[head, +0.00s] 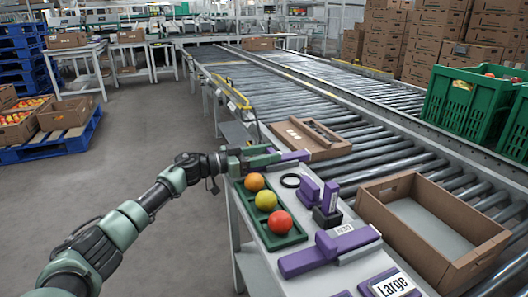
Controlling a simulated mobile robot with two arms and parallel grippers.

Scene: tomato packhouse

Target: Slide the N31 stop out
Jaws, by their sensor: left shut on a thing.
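My left gripper (268,157) reaches in from the left at the far end of the grey bench. It is shut on a purple bar (294,157), whose free part extends to the right of the fingers. Nearer on the bench lies a T-shaped purple piece (318,256) with a small white label that I cannot read surely. A purple upright block pair (309,191) on a black base stands between them, also with a small label. I cannot tell for certain which piece is the N31 stop. My right gripper is not in view.
A "Large" sign (391,286) is at the near end. A cardboard tray (325,154) and an open box (397,188) rest on the roller conveyor (387,165).

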